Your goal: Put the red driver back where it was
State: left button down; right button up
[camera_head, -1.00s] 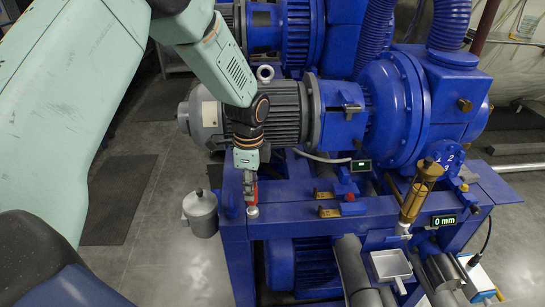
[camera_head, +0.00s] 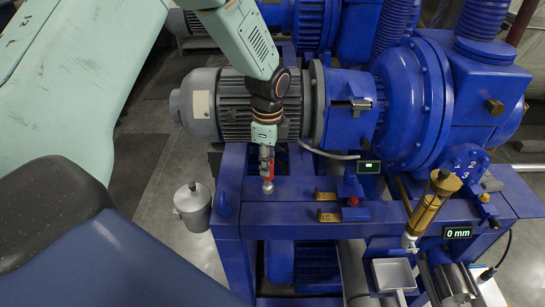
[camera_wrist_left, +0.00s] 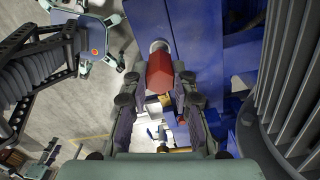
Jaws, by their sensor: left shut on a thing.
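The red driver (camera_head: 267,171) hangs roughly upright in my left gripper (camera_head: 266,157), over the front rail of the blue frame (camera_head: 285,222). A silver round end shows at its bottom. I cannot tell whether that end touches the rail. In the left wrist view the driver's red faceted body (camera_wrist_left: 160,73) lies between the two dark fingers of my left gripper (camera_wrist_left: 160,92), with the pale end beyond it. The gripper covers the upper part of the driver in the head view. My right gripper is in neither view.
A grey motor (camera_head: 235,107) stands close behind my left gripper. A grey pot (camera_head: 193,207) hangs left of the frame. A red button (camera_head: 352,201), brass plates (camera_head: 328,215), a brass cylinder (camera_head: 430,207), a "0 mm" display (camera_head: 457,232) and a metal tray (camera_head: 393,274) lie to the right.

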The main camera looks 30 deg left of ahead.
aim_at(264, 185)
pick_arm(q)
jog(key=shift+s+a+f, duration=0.25)
jog(key=shift+s+a, duration=0.15)
jog(key=shift+a, duration=0.15)
jog(key=f+b, duration=0.2)
jog(key=d+f+b, duration=0.1)
jog(key=f+b, duration=0.1)
jog(key=shift+w, duration=0.15)
jog(key=shift+a+f+b, duration=0.2)
jog(key=shift+f+b, duration=0.7)
jog(key=shift+d+f+b, duration=0.2)
jog(key=shift+f+b, duration=0.2)
jog(key=shift+b, duration=0.05)
jog(key=shift+s+a+f, duration=0.15)
jog(key=shift+s+a, duration=0.1)
jog(key=shift+a, duration=0.15)
jog(key=shift+w+d+f, duration=0.25)
jog(key=shift+d+f, duration=0.05)
jog(key=shift+s+a+f+b, duration=0.15)
jog(key=shift+a+f+b, duration=0.1)
jog(key=shift+b, duration=0.1)
jog(key=c, duration=1.4)
grip_release()
jog(key=shift+r, duration=0.1)
jog(key=o, duration=0.4)
jog(key=shift+d, duration=0.2)
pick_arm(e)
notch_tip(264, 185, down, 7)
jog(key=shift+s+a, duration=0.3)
